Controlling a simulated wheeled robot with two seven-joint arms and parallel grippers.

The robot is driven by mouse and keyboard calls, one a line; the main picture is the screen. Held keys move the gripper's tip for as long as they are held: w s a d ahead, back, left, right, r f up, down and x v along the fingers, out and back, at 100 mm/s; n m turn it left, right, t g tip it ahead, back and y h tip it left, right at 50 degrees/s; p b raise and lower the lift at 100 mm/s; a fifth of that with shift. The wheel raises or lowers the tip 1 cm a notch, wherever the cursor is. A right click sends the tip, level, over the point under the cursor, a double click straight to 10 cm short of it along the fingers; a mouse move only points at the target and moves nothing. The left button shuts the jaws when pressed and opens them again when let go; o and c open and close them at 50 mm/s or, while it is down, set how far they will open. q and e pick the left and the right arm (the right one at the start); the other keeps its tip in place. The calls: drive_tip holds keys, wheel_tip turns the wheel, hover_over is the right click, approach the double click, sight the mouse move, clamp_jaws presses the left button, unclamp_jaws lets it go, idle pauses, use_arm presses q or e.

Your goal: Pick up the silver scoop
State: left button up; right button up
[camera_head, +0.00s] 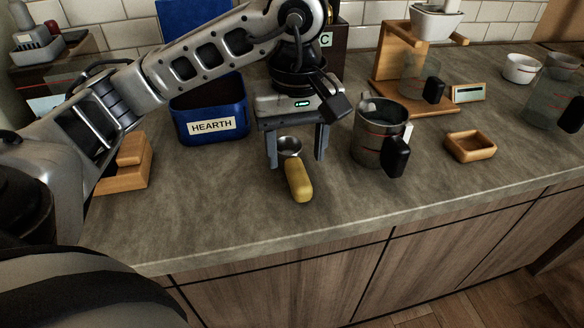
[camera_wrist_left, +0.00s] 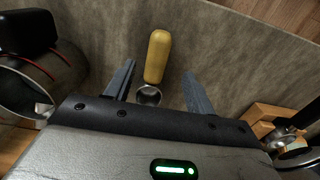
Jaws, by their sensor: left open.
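The silver scoop (camera_head: 289,145) has a small round metal bowl and a thick yellow handle (camera_head: 299,180). It lies on the grey counter, its handle toward the front edge. In the left wrist view the scoop's bowl (camera_wrist_left: 149,96) lies between the two fingers, nearer the left one, and the handle (camera_wrist_left: 158,56) extends outward beyond them. My left gripper (camera_head: 296,160) points down over the scoop, its fingers open on either side with visible gaps. It also shows in the left wrist view (camera_wrist_left: 159,70). Contact with the counter cannot be told. My right gripper is not in view.
A metal pitcher (camera_head: 369,140) with a black handle stands close right of my left gripper. The blue HEARTH bin (camera_head: 185,133) stands behind left. A wooden block (camera_head: 122,178) lies left, a small wooden tray (camera_head: 470,147) right. The counter in front is clear.

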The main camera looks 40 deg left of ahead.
sight(299, 174)
use_arm(q)
drive_tip(key=shift+w+d+f+p, duration=0.1)
drive_tip(key=shift+f+p, duration=0.1)
drive_tip(key=shift+f, duration=1.3)
drive_tip(key=shift+w+d+f+p, duration=0.1)
drive_tip(key=shift+f+p, duration=0.05)
drive_tip(key=shift+f, duration=1.3)
clamp_jaws()
